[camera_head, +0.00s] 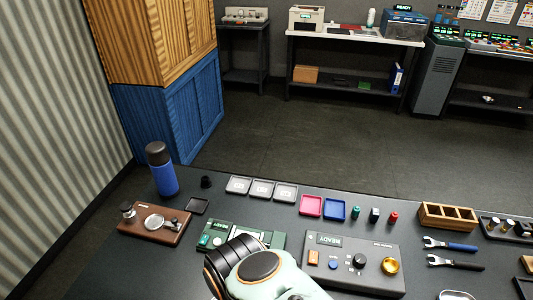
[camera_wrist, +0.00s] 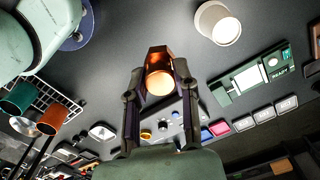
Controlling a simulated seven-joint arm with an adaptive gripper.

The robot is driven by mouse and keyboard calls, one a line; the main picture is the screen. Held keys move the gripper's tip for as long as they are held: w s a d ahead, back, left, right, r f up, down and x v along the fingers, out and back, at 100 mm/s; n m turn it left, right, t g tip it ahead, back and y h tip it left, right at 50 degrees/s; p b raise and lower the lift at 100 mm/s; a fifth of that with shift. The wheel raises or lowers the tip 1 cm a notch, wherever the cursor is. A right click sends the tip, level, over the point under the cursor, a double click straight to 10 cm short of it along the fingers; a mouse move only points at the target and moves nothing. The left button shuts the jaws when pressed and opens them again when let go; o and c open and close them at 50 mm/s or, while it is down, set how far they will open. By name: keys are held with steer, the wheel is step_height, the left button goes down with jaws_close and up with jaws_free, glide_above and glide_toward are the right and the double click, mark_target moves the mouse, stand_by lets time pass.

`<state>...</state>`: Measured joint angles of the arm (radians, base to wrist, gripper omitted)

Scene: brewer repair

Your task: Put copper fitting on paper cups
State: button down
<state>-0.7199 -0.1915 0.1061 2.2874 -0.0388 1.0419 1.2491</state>
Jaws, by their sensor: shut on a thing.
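My gripper (camera_wrist: 160,92) is shut on the copper fitting (camera_wrist: 158,62) in the wrist view. The fitting is a copper-coloured piece with a flat-sided body and a bright round end, held between the two dark fingers. A white round-rimmed thing (camera_wrist: 208,18), likely the paper cups, stands on the dark table to the upper right of the fitting in the wrist view. The fitting shows apart from it in the picture; the height gap is hard to judge. In the head view neither the fitting, the cups nor my gripper tips show; my arm covers the front middle.
A green device (camera_wrist: 250,78) and several small trays (camera_wrist: 264,114) lie right of the gripper in the wrist view. A rack with green (camera_wrist: 20,98) and copper-brown (camera_wrist: 52,119) cups is at left. In the head view a grey control panel (camera_head: 335,274) and blue bottle (camera_head: 161,172) stand on the table.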

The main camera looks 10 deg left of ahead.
steer(key=w+a+f, duration=0.8)
steer(key=a+f, duration=0.1)
steer(key=shift+w+a+f, duration=0.1)
steer(key=shift+f, duration=1.6)
steer(key=shift+f, duration=0.1)
steer(key=c, duration=0.9)
jaws_free()
steer(key=shift+o, duration=0.2)
